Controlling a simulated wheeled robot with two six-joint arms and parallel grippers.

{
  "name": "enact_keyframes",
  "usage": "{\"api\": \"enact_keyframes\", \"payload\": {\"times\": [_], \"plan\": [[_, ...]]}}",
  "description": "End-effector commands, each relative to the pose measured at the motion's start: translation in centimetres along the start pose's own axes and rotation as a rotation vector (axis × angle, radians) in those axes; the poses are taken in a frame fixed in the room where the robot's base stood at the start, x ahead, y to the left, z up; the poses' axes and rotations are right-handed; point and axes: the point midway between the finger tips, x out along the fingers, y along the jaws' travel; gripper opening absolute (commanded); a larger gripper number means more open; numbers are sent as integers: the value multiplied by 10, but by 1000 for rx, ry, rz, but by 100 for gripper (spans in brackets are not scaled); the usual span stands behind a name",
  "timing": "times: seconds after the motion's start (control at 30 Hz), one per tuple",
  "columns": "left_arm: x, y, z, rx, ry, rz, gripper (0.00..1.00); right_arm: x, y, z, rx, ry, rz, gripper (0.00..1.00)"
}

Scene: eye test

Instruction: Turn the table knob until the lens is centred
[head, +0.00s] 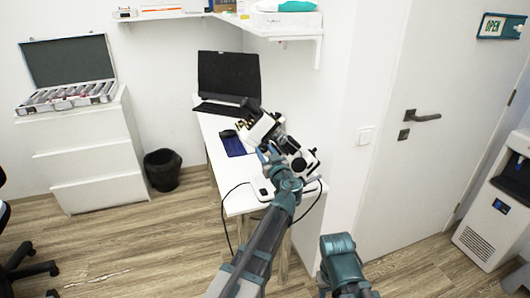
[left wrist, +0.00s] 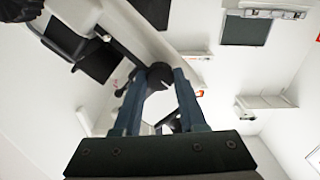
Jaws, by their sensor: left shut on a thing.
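A white and black lens instrument (head: 262,130), like a microscope, stands on the narrow white table (head: 232,199). My left gripper (head: 267,153) reaches it from the front, its blue fingers against the instrument's near side. In the left wrist view the two fingers are shut on a round black knob (left wrist: 160,72), one finger on each side. The instrument's pale body (left wrist: 140,35) rises behind the knob there. The knob is hidden by my arm in the head view. The lens and its centring cannot be made out. My right gripper is not in view.
An open black laptop (head: 229,75) stands at the table's back, with a dark blue pad (head: 233,143) left of the instrument. Cables hang off the table's front. A dark bin (head: 162,169) and white drawers (head: 90,155) stand left. A door (head: 425,70) is right.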

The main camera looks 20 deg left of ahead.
Motion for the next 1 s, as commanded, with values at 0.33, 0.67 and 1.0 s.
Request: {"api": "enact_keyframes", "payload": {"times": [0.33,0.67,1.0], "plan": [[0,0,0,169,0,0,0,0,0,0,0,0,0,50],[0,0,0,168,0,0,59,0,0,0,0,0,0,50],[0,0,0,168,0,0,71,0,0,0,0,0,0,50]]}}
